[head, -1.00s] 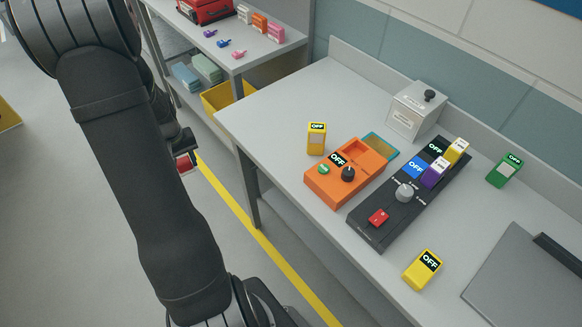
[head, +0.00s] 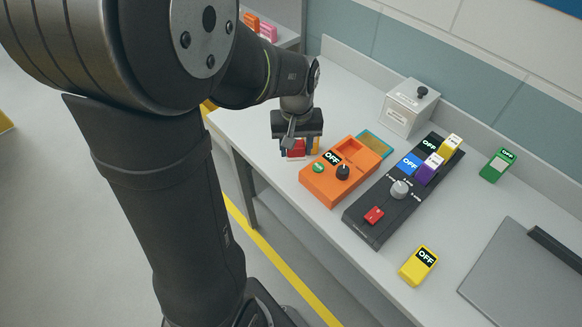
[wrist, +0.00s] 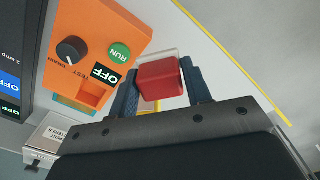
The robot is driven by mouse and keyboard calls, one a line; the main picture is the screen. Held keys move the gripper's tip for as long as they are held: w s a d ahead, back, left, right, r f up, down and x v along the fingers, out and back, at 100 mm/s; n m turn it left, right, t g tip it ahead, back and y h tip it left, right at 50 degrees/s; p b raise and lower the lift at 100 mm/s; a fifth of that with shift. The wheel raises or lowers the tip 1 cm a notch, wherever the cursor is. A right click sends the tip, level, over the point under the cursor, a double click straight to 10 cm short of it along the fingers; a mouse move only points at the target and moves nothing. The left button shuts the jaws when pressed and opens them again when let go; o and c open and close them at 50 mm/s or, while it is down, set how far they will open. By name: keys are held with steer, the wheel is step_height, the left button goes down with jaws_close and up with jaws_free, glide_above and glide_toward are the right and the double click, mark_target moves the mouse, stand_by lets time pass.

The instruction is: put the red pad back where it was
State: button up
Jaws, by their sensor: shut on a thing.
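My gripper (head: 297,150) is shut on the red pad (head: 296,149), a small red block. It is at the left edge of the grey bench, just left of the orange tester (head: 322,186). In the wrist view the red pad (wrist: 160,80) sits between the two dark fingers, with a pale, see-through outline around its far end. The orange tester (wrist: 90,40), with its green RUN button, dark knob and OFF display, lies to the left there. I cannot tell whether the pad touches the bench. The yellow block behind my gripper is mostly hidden.
A black panel (head: 372,223) with several coloured blocks and a red switch stands right of the tester. A grey lidded box (head: 409,112) is at the back. A green block (head: 497,165), a yellow block (head: 418,266) and a grey plate (head: 520,275) lie to the right.

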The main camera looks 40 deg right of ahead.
steer(key=s+d+r+m, duration=0.1)
steer(key=s+r+m, duration=0.15)
steer(key=s, duration=0.65)
glide_above(291, 169)
steer(key=shift+n, duration=0.45)
step_height(291, 169, down, 7)
steer(key=shift+r, duration=0.2)
steer(key=shift+f, duration=2)
steer(key=shift+f, duration=0.15)
steer(key=o, duration=0.7)
step_height(291, 169, up, 12)
steer(key=shift+r, duration=0.2)
